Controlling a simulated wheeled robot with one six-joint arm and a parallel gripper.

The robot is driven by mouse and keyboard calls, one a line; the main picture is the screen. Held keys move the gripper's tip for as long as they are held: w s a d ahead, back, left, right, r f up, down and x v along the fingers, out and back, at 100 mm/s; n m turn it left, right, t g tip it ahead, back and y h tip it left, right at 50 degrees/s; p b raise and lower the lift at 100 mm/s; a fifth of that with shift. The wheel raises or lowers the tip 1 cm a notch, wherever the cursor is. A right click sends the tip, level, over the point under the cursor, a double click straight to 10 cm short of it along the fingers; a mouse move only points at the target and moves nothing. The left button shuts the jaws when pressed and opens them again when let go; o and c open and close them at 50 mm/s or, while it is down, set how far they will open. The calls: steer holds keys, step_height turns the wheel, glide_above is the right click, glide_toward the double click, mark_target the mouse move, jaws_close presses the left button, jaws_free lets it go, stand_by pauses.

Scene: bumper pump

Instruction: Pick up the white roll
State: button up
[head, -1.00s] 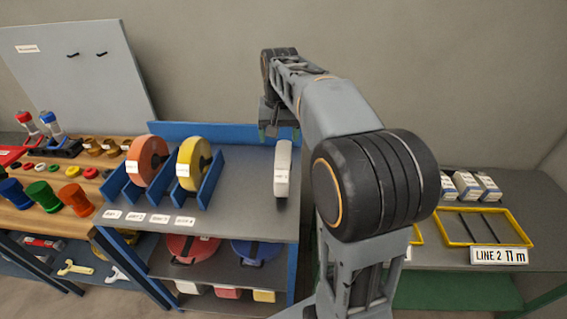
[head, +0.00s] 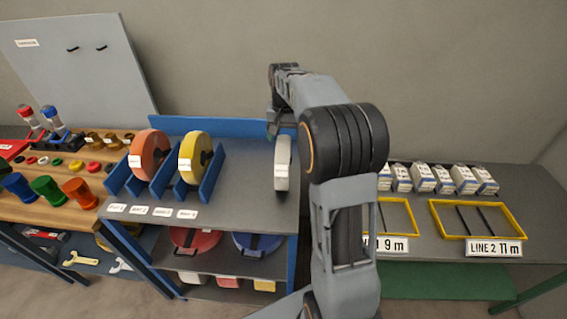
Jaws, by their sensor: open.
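The white roll (head: 282,165) stands on edge on the grey top of the shelf unit (head: 245,205), right of the rack that holds the orange and yellow rolls. A small label shows on its edge. My gripper (head: 273,130) is at the end of the arm, just above and behind the upper edge of the white roll. It is small in view and partly hidden by my arm link, with its jaws open. I cannot tell whether a finger touches the roll.
An orange roll (head: 148,150) and a yellow roll (head: 197,152) stand in a blue rack (head: 210,178) to the left. A blue back rail (head: 230,127) runs behind. Yellow frames (head: 480,205) and several white boxes (head: 423,177) lie on the right bench. Bare shelf top surrounds the roll.

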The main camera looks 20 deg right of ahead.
steer(key=shift+a+f+p, duration=0.15)
steer(key=shift+f+p, duration=0.55)
steer(key=shift+f, duration=2.05)
steer(key=shift+c, duration=0.2)
jaws_close()
steer(key=shift+r, duration=0.15)
